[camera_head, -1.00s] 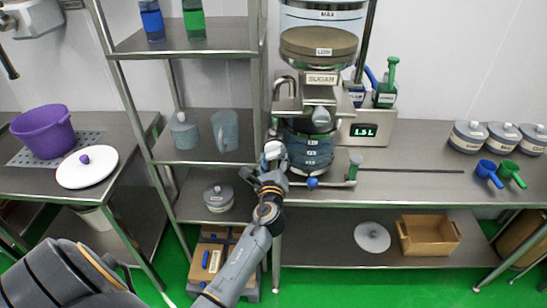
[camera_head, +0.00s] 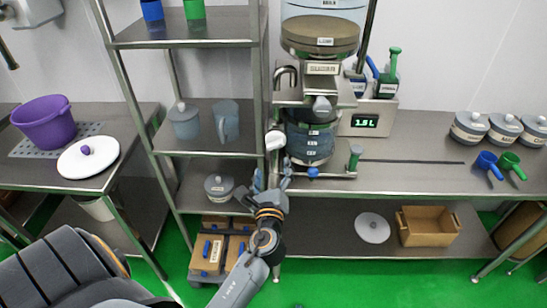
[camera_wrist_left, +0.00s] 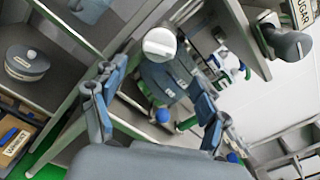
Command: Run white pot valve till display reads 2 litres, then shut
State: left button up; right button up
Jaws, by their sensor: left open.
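The dark glass pot (camera_head: 310,138) stands on the bench under the sugar hopper (camera_head: 320,40). The display (camera_head: 364,121) at its right appears to read 1.5 L. A round white valve knob (camera_head: 275,140) is at the pot's left, and it shows clearly in the left wrist view (camera_wrist_left: 160,43). A blue knob (camera_head: 313,172) and a green handle (camera_head: 355,157) are at the pot's front and right. My left gripper (camera_head: 272,177) is open and empty, just below and in front of the white knob, apart from it. My right gripper is out of view.
A metal shelf rack (camera_head: 262,90) stands close at the left of my left gripper, with a grey jug (camera_head: 226,122) and a lidded jar (camera_head: 218,187). Blue and green scoops (camera_head: 488,163) lie on the bench at right. A wooden box (camera_head: 428,227) sits on the lower shelf.

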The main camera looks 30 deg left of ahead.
pick_arm(q)
jog(key=shift+v, duration=1.1)
dwell(6.9)
